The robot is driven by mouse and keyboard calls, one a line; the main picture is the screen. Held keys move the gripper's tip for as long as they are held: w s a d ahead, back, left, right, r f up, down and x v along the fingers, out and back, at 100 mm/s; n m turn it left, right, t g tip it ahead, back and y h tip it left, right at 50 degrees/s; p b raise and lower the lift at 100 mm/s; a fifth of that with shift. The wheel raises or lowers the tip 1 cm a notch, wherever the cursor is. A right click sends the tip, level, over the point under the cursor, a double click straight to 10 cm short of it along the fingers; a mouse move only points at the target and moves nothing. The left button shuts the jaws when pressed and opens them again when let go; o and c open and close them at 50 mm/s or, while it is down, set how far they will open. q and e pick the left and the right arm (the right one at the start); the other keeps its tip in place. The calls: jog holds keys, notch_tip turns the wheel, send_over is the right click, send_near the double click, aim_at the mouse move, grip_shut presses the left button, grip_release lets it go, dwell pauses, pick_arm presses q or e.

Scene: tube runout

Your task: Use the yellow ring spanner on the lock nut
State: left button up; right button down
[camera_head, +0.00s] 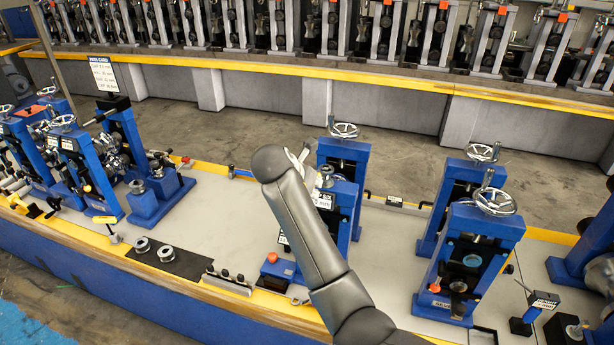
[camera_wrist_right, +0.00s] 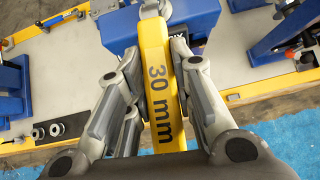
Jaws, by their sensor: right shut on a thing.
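The yellow ring spanner (camera_wrist_right: 157,85), marked 30 mm, runs lengthwise up the middle of the right wrist view. My right gripper (camera_wrist_right: 156,52) is shut on its shaft, with fingers on both sides. The spanner's far end reaches the top of that view, over a blue stand (camera_wrist_right: 205,18), and its ring is not clearly seen. In the head view my right gripper (camera_head: 306,166) is largely hidden behind my dark arm, beside the blue stand (camera_head: 342,212) with a white label. I cannot make out the lock nut in either view. My left gripper is not in view.
Blue roller stands with handwheels rise right (camera_head: 468,255) and left (camera_head: 75,160) on the grey bench (camera_head: 230,215). Metal rings lie on a black mat (camera_head: 184,262). Bare bench lies left of my arm.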

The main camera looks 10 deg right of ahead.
jog(key=shift+f, duration=0.4)
jog(key=shift+w+f, duration=0.1)
jog(key=shift+s, duration=0.45)
jog(key=shift+w+a, duration=0.1)
jog(key=shift+w, duration=0.1)
dwell(0.3)
jog(key=shift+f, duration=1.1)
